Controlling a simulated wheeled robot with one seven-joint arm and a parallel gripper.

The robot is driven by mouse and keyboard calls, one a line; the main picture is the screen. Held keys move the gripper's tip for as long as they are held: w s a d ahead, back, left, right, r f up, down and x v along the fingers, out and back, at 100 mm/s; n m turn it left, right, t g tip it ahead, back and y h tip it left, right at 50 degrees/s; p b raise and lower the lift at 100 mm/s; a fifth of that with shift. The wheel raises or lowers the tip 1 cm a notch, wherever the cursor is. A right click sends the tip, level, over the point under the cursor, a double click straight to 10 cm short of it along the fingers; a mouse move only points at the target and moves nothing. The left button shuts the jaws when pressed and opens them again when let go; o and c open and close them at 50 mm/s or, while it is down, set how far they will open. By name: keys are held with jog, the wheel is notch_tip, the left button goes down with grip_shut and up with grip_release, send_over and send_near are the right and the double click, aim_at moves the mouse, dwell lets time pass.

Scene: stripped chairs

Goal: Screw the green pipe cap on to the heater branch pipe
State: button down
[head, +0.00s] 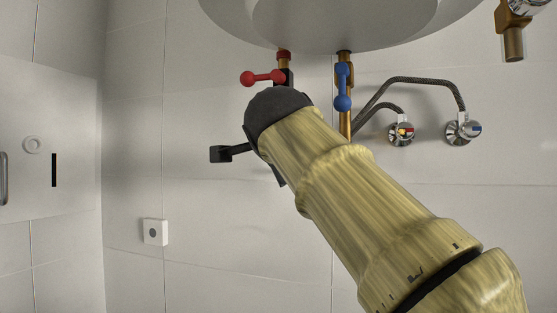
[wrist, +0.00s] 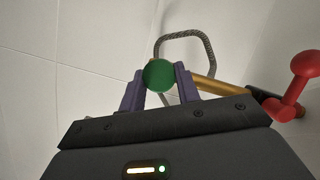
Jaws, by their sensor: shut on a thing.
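The green pipe cap (wrist: 157,76) is a round green piece between the purple fingers of my gripper (wrist: 160,72) in the wrist view. The fingers are shut on its two sides. A brass pipe (wrist: 214,86) shows just right of the cap and runs towards a red-handled valve (wrist: 294,88). I cannot tell whether the cap touches a pipe or is behind or in front of it. In the head view, my arm hides the cap, the fingers and whatever is below the red valve (head: 262,77).
The round white heater (head: 340,22) hangs above. A blue-handled valve (head: 343,87) is on a brass pipe (head: 345,122) to the right of my arm. Braided hoses (head: 425,82) lead to two wall valves (head: 401,133). A white wall box (head: 155,232) is at lower left.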

jog(key=m+t+b, duration=0.1)
jog(key=m+b, duration=0.1)
jog(key=b, duration=0.1)
jog(key=m+t+b, duration=0.1)
jog(key=m+b, duration=0.1)
jog(key=b, duration=0.1)
jog(key=m+t+b, duration=0.1)
jog(key=m+b, duration=0.2)
jog(key=shift+f+y, duration=0.25)
jog(key=shift+y, duration=0.05)
dwell(0.3)
jog(key=shift+f+b, duration=0.1)
jog(key=shift+b, duration=0.3)
jog(key=m+h+b, duration=0.1)
jog(key=m, duration=0.2)
jog(key=m+t+h+b, duration=0.1)
jog(key=m+b, duration=0.1)
jog(key=m, duration=0.1)
jog(key=m+t+b, duration=0.1)
jog(key=m, duration=0.2)
jog(key=shift+a+f+h+b, duration=0.1)
jog(key=shift+h+b, duration=0.2)
jog(key=shift+h, duration=0.1)
jog(key=shift+m, duration=0.5)
